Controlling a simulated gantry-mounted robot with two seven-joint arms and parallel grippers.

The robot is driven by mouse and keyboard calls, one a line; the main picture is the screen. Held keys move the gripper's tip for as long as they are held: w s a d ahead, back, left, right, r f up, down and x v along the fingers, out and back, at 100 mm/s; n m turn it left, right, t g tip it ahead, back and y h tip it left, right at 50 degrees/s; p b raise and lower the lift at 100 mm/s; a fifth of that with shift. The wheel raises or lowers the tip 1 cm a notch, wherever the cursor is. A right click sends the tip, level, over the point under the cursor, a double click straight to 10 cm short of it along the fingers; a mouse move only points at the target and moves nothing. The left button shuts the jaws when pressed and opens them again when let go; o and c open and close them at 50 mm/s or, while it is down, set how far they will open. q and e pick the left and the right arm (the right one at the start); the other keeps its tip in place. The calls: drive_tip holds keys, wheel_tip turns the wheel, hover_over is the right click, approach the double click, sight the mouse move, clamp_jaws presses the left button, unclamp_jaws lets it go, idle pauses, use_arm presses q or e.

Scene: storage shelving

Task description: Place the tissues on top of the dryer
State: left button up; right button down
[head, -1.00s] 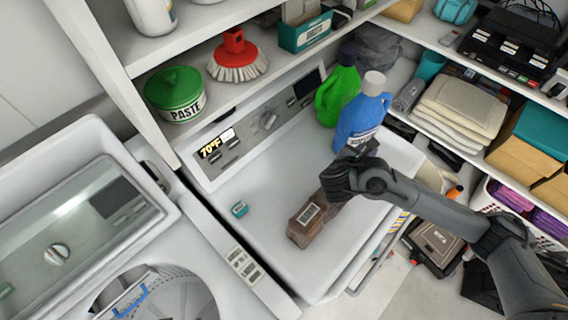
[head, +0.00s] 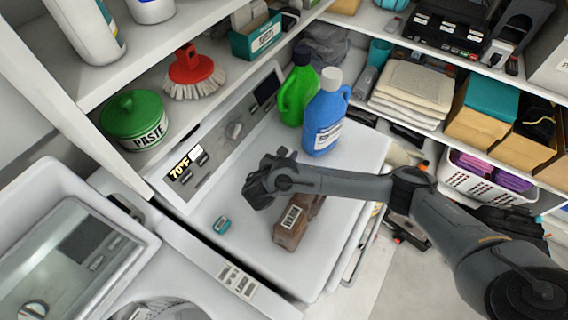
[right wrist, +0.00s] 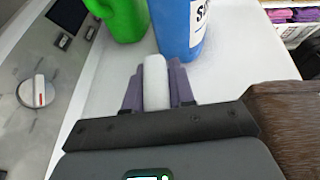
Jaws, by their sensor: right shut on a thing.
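My right gripper (head: 272,165) is over the white machine top (head: 258,225), which I take as the dryer, in the head view. In the right wrist view its purple-grey fingers are shut on a narrow white object (right wrist: 155,82). I cannot tell whether that object is the tissues; in the head view the gripper hides it. A brown pack with a barcode label (head: 291,219) lies on the machine top, just below my right forearm. A small teal item (head: 222,224) lies to its left. My left gripper is not in view.
Green (head: 297,92) and blue (head: 324,118) bottles stand at the machine's back right. The control panel (head: 215,145) rises behind. A shelf above holds a green paste tin (head: 135,122) and a red brush (head: 192,72). An open washer is at left.

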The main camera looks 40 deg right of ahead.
drive_tip(key=f, duration=0.3)
drive_tip(key=a+f, duration=0.1)
drive_tip(key=shift+w+f+p, duration=0.2)
drive_tip(key=shift+w+p, duration=0.15)
drive_tip(key=shift+f, duration=0.15)
drive_tip(key=shift+f, duration=0.2)
drive_tip(key=c, duration=1)
unclamp_jaws()
drive_tip(key=shift+o, duration=0.2)
drive_tip(key=shift+r, duration=0.2)
